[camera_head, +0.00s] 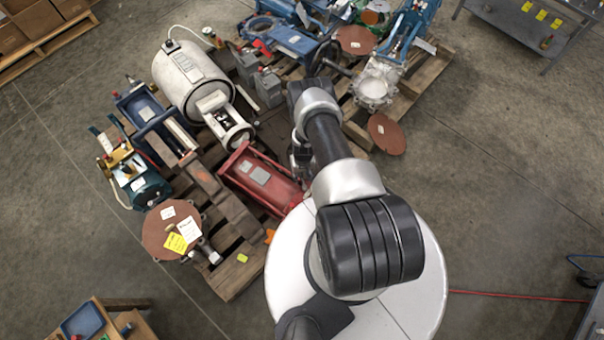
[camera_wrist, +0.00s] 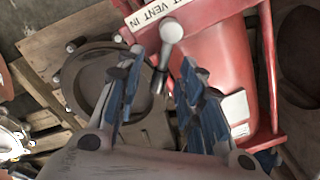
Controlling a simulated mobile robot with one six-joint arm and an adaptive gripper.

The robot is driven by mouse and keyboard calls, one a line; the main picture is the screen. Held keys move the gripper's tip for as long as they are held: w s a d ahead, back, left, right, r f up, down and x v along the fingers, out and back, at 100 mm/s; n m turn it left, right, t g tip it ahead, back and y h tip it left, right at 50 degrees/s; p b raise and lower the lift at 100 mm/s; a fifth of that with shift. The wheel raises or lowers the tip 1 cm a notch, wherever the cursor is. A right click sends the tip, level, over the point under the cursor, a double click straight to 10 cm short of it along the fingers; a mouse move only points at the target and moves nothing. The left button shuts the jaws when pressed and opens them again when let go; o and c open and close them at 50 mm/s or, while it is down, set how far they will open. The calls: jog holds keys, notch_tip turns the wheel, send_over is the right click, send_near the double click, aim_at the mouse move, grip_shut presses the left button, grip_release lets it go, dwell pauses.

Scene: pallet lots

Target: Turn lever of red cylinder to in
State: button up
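The red cylinder (camera_head: 258,176) lies on the pallet in the head view, partly hidden behind my arm. It fills the upper right of the wrist view (camera_wrist: 215,48), with a white label reading "VENT IN" along its edge. The lever appears between the blue fingers of my gripper (camera_wrist: 161,72), with gaps on both sides. My gripper is open. Contact with the lever is not visible. In the head view, my arm largely hides the gripper and the lever.
A dark round flange (camera_wrist: 95,80) lies left of the lever in the wrist view. In the head view, a white tank (camera_head: 190,75), a brown disc (camera_head: 160,240) and blue machinery (camera_head: 285,38) crowd the pallets. Open floor (camera_head: 500,170) lies to the right.

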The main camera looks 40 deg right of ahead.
notch_tip(320, 180, up, 12)
dwell(0.6)
jog(key=shift+d, duration=0.1)
dwell(0.4)
